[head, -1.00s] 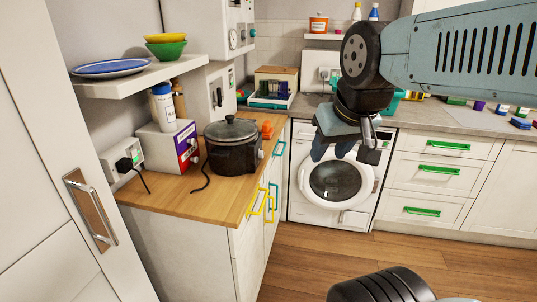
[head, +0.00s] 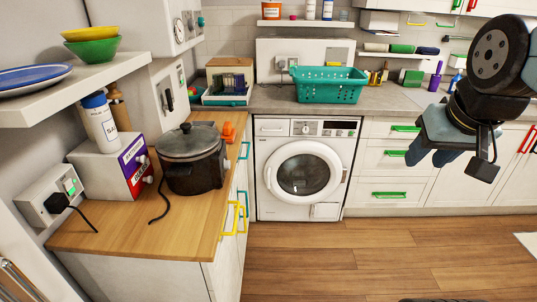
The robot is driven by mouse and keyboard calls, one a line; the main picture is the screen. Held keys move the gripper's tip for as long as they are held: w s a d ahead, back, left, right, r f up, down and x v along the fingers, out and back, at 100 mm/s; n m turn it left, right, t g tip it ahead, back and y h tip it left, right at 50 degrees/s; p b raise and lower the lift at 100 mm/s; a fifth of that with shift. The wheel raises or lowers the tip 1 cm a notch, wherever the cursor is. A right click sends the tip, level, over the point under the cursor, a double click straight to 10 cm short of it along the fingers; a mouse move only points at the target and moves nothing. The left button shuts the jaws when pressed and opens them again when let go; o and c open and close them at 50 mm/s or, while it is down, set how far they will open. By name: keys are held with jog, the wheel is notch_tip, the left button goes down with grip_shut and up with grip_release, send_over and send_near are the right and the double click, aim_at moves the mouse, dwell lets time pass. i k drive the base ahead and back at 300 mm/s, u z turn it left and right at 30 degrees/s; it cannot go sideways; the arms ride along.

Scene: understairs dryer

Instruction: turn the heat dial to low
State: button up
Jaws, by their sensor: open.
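Several dials are in view, and I cannot read which is the heat dial. A white front-loading machine (head: 297,190) stands under the grey counter, its round door shut. Its top panel has a round dial (head: 306,128); its setting is too small to read. A dark lidded cooker (head: 193,167) on the wooden worktop has a small knob on its right side. A white wall unit (head: 158,30) at upper left has a round dial (head: 180,31). My gripper (head: 430,157) is open and empty at the right, in front of the drawers, well apart from the machine and cooker.
The wooden worktop (head: 100,228) juts out at left, with yellow handles on its cabinet. A box with purple and red panels (head: 115,170) and a cord lie there. A teal basket (head: 329,93) sits on the counter. The wooden floor (head: 400,255) before the machine is clear.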

aim_at(227, 163)
jog(key=z, duration=0.45)
jog(key=k, duration=0.85)
jog(key=u, duration=1.05)
jog(key=i, duration=1)
jog(key=u, duration=0.15)
